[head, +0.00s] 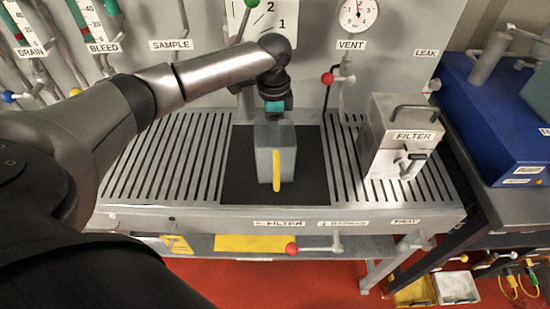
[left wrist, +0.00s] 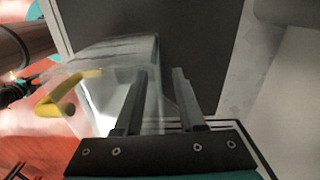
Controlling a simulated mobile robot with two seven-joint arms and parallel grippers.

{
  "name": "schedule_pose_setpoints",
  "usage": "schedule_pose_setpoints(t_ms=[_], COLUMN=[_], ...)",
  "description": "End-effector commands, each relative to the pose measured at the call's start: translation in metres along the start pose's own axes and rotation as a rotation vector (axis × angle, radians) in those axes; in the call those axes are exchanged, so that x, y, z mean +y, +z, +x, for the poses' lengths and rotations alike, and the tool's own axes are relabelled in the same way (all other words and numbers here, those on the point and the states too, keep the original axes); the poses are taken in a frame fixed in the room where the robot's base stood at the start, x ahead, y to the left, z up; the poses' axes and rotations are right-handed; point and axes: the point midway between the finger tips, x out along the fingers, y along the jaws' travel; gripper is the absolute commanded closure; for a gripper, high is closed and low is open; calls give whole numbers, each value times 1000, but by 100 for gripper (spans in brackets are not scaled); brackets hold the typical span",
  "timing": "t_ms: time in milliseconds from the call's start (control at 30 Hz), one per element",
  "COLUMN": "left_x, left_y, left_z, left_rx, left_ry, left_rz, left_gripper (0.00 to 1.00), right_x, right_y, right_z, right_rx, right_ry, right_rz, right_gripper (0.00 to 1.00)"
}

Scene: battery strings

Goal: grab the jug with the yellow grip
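The jug (head: 262,150) is a grey, see-through box shape with a yellow grip (head: 277,170) on its front side. It stands upright on the black mat (head: 310,185) in the middle of the slotted bench. My left gripper (head: 273,108) is right above the jug's top, pointing down. In the left wrist view its two fingers (left wrist: 158,100) are apart. One finger overlaps the clear jug (left wrist: 100,110) and the other lies past its edge; I cannot tell if they touch it. The yellow grip (left wrist: 68,95) is left of the fingers. My right gripper is out of view.
A metal filter box (head: 385,150) with a handle stands right of the mat. A red-knobbed lever (head: 327,78) rises behind the mat. A blue box (head: 495,120) is at the far right. The slotted bench left of the mat (head: 165,155) is clear.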

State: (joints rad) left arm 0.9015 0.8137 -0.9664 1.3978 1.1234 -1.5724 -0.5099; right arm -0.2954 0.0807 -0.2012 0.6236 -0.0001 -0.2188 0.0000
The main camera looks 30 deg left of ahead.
Motion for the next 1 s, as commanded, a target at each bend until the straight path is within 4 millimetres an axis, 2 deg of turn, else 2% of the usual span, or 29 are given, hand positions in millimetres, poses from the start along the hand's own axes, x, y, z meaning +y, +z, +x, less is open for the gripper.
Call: schedule_pose_setpoints(t_ms=[267,600,1000], left_x=[0,0,0], left_y=[0,0,0], left_z=[2,2,2], left_rx=[1,1,1], left_ry=[-1,-1,-1], left_rz=[0,0,0], left_gripper=[62,100,100], right_x=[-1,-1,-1], right_y=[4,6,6], right_z=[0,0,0], right_rx=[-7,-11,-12], right_ry=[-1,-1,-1], right_rz=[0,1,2], right_gripper=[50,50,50])
